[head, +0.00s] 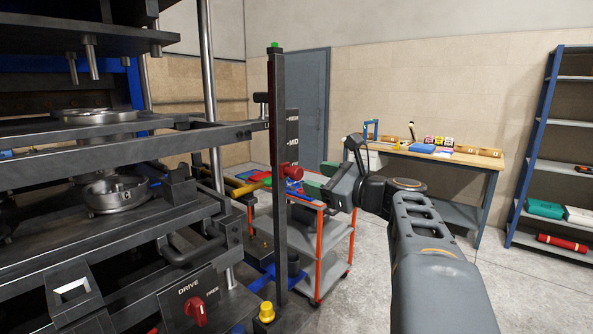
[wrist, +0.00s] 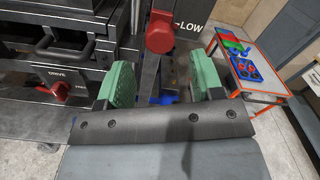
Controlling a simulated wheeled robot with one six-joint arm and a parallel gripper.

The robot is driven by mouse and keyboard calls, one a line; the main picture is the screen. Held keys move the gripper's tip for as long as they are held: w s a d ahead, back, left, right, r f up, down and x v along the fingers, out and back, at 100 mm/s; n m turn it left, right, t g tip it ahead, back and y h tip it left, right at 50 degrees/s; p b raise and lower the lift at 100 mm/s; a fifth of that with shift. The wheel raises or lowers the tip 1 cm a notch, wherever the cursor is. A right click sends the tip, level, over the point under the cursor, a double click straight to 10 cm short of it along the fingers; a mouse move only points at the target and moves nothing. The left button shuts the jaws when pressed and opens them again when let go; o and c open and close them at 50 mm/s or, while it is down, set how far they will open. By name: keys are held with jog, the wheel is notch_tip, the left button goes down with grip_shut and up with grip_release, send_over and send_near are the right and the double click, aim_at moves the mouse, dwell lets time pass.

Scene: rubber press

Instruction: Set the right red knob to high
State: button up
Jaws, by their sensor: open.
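The right red knob (head: 289,171) sits on the dark upright post beside a black scale plate (head: 292,130). It is low on the scale, below the HIGH and MID marks. In the wrist view the red knob (wrist: 160,32) is level with the LOW mark. My gripper (head: 320,179) is open, just right of the knob in the head view. Its green finger pads point toward the post. In the wrist view the pads of my gripper (wrist: 165,88) stand wide apart, with nothing held between them. The knob lies beyond them, near the top edge.
A second red knob, the DRIVE knob (head: 195,311), is on the press's lower panel. A yellow button (head: 266,311) stands near the post's foot. An orange-framed cart (head: 321,250) stands behind the post. A workbench (head: 440,157) and blue shelf (head: 535,150) are farther back.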

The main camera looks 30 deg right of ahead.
aim_at(300, 173)
jog(key=shift+p+x, duration=0.6)
jog(key=shift+x, duration=3)
grip_shut()
